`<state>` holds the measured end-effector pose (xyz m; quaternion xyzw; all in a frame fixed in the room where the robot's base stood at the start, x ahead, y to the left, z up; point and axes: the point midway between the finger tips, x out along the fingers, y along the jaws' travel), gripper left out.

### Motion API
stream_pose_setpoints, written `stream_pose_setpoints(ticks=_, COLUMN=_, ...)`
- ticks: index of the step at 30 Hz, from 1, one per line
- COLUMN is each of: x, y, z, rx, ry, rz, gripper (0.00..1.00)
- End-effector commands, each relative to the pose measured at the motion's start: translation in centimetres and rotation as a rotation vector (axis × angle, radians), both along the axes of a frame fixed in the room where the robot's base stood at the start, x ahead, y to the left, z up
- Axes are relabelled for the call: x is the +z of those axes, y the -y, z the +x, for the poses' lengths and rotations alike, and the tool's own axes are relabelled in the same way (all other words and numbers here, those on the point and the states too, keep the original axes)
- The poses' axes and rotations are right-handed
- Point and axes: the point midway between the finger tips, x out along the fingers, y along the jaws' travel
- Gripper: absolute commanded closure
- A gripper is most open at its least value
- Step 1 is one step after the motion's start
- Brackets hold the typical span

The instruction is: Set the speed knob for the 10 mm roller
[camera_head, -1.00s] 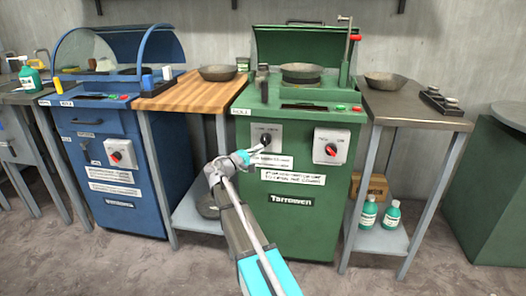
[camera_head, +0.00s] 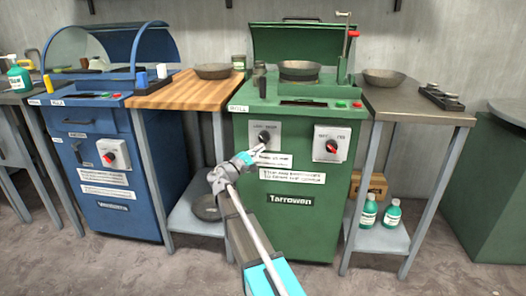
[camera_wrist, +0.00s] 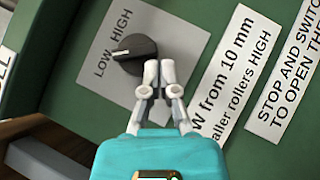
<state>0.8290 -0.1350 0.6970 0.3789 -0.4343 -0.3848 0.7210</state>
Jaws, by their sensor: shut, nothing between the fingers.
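The black speed knob (camera_wrist: 136,54) sits on a grey plate marked LOW and HIGH, on the front of the green machine (camera_head: 290,225). A white mark on the knob's left side points roughly between the two words, seemingly nearer LOW. The knob also shows in the head view (camera_head: 264,135). My gripper (camera_wrist: 159,72) is shut and empty. Its fingertips overlap the knob's lower right edge in the wrist view; I cannot tell if they touch. In the head view my gripper (camera_head: 261,149) is just below the knob. A label (camera_wrist: 236,75) beside it reads "from 10 mm" and "rollers HIGH", partly hidden.
A red switch (camera_head: 331,146) is on the green machine, right of the knob. A blue machine (camera_head: 110,160) stands left, beyond a wooden-topped table (camera_head: 185,93). A grey side table (camera_head: 415,107) stands right. Open floor lies in front.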

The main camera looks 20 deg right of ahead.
Motion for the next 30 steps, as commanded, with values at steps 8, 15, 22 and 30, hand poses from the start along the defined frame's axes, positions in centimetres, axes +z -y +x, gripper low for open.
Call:
stream_pose_setpoints(ticks=8, x=-0.11, y=-0.57, z=0.00, rx=0.010, ry=-0.004, rz=-0.008, gripper=1.00)
stream_pose_setpoints(ticks=15, x=-0.14, y=-0.78, z=0.01, rx=0.015, ry=-0.004, rz=-0.007, gripper=1.00)
stream_pose_setpoints(ticks=22, x=-0.15, y=-0.85, z=0.02, rx=0.016, ry=-0.004, rz=-0.007, gripper=1.00)
stream_pose_setpoints(ticks=30, x=-0.16, y=-0.90, z=0.04, rx=0.016, ry=-0.003, rz=-0.008, gripper=1.00)
